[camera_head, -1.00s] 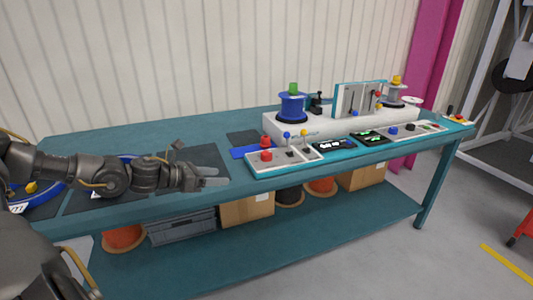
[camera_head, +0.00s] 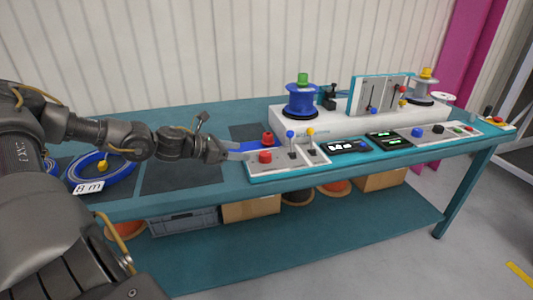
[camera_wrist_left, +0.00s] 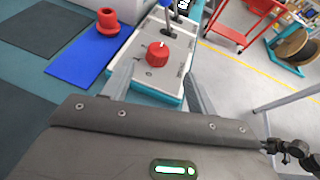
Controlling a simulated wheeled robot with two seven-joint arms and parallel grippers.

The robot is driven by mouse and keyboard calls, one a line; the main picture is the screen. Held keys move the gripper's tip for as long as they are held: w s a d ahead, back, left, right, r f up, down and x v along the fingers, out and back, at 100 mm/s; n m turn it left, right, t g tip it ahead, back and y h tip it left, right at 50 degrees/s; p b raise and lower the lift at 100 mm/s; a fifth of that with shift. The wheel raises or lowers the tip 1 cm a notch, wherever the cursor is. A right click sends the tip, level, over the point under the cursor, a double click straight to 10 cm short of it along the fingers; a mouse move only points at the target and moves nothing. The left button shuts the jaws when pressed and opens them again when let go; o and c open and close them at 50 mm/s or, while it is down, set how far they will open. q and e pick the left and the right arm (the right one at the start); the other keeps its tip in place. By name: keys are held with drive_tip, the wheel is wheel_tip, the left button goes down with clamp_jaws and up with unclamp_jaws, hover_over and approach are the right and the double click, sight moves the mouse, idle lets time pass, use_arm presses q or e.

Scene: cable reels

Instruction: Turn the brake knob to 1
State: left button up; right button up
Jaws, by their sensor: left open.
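The red brake knob (camera_head: 265,157) sits on the left end of a grey control panel (camera_head: 284,169) at the bench's front edge. In the left wrist view the knob (camera_wrist_left: 157,55) shows a white mark on its top edge, pointing away from my gripper. My left gripper (camera_head: 250,150) is open, its pale fingers reaching from the left toward the knob. In the left wrist view its fingertips (camera_wrist_left: 158,70) stand to either side below the knob, apart from it. Any scale numbers around the knob are too small to read. My right gripper is not in view.
Blue-topped and yellow-topped levers (camera_head: 291,143) stand just right of the knob. A blue reel (camera_head: 301,100) and display panels (camera_head: 345,146) are farther right. A blue cable coil (camera_head: 103,170) lies left.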

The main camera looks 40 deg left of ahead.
sight(263, 154)
use_arm(q)
drive_tip(key=x, duration=0.3)
drive_tip(key=shift+a+f+b, duration=0.15)
drive_tip(key=shift+b, duration=0.2)
drive_tip(key=shift+x, duration=1.15)
drive_tip(key=shift+w, duration=0.4)
drive_tip(key=shift+p+x, duration=0.55)
drive_tip(key=shift+x, duration=1.7)
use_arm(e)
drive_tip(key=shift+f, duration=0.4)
use_arm(q)
drive_tip(key=shift+s+f, duration=0.15)
drive_tip(key=shift+c, duration=0.4)
drive_tip(key=c, duration=0.9)
